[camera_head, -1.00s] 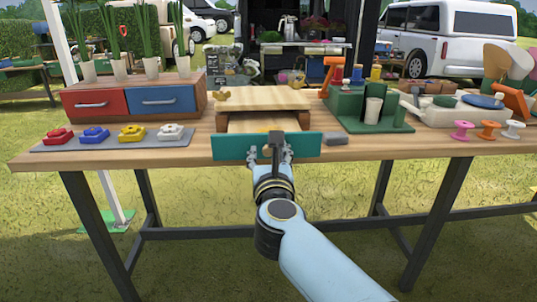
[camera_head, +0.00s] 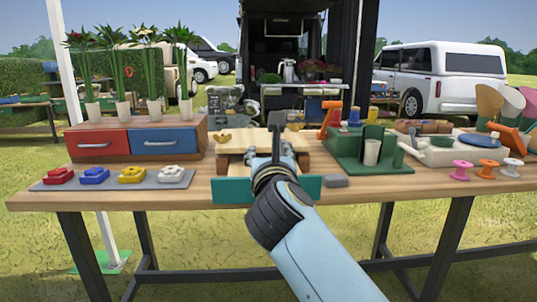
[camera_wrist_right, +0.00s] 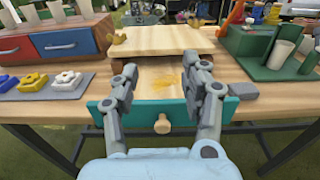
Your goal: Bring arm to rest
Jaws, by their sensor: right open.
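My right arm comes in from the bottom of the head view. Its gripper (camera_head: 276,143) is raised in front of the wooden stand on the table. In the right wrist view the gripper (camera_wrist_right: 158,85) is open and empty, its two fingers well apart. Between and below the fingers is a teal drawer front (camera_wrist_right: 240,108) with a round wooden knob (camera_wrist_right: 162,125). In the head view the teal front (camera_head: 232,191) is partly hidden behind my arm. My left gripper is not in view.
The wooden table (camera_head: 40,200) holds a red and blue drawer box (camera_head: 165,141) with potted flowers on top. A grey mat (camera_head: 115,180) carries several coloured buttons. A green stand (camera_head: 385,165) and coloured spools (camera_head: 486,171) are at right. The table's front edge is close to my arm.

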